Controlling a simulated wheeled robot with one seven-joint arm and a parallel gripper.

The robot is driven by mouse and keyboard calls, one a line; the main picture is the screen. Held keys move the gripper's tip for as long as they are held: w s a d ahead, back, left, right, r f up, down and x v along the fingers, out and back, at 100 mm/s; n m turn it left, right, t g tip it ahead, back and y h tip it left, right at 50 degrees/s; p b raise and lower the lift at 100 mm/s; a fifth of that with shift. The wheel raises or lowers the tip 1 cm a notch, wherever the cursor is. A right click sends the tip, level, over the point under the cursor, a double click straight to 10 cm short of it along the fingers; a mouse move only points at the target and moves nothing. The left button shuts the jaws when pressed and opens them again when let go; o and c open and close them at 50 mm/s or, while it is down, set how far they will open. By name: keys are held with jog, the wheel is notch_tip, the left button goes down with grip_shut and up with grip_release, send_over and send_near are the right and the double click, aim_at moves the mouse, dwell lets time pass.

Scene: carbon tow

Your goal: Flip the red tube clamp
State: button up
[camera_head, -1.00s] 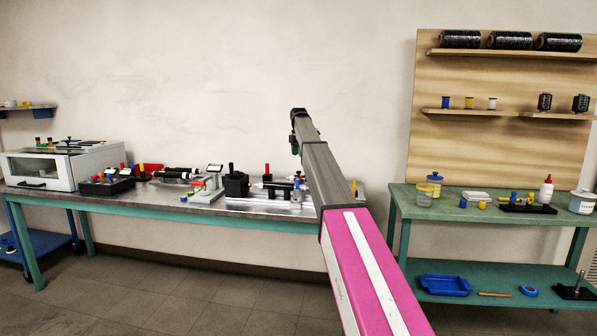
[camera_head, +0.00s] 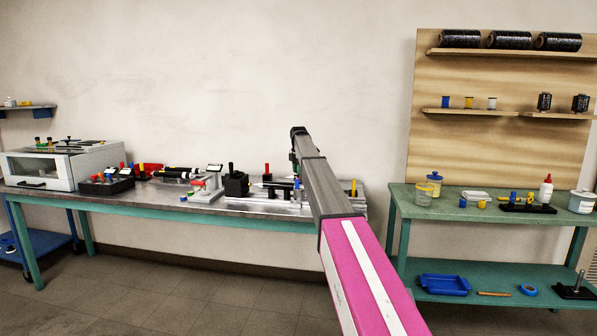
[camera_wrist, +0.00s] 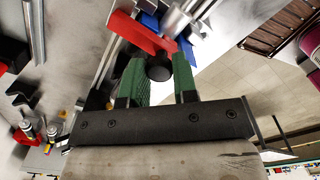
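A red piece that looks like the tube clamp (camera_wrist: 140,34) shows at the top middle of the wrist view, a slanted flat bar beside blue parts (camera_wrist: 188,46) and a grey cylinder (camera_wrist: 178,20). My gripper (camera_wrist: 160,60) has two green fingers, spread apart with a gap between them. The red piece lies just beyond the fingertips; I cannot tell whether they touch it. A dark round part (camera_wrist: 159,70) shows in the gap, and it does not look gripped. In the head view my arm hides the clamp's spot on the bench.
The metal-topped bench (camera_head: 165,196) holds a black block (camera_head: 236,185), a black tray (camera_head: 106,186) and a white oven-like box (camera_head: 40,170). A green side table (camera_head: 400,199) stands right. The wall above the bench is bare.

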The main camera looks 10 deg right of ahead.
grip_shut()
jog(key=shift+s+f, duration=0.15)
jog(key=shift+s, duration=0.1)
jog(key=shift+s+a+f+t, duration=0.1)
jog(key=shift+f+t, duration=0.1)
jog(key=shift+t, duration=0.5)
jog(key=o, duration=0.9)
grip_release()
jog(key=shift+c, duration=0.2)
notch_tip(320, 180, up, 11)
jog(key=s, duration=0.1)
jog(key=shift+a+f, duration=0.15)
jog(key=shift+a, duration=0.05)
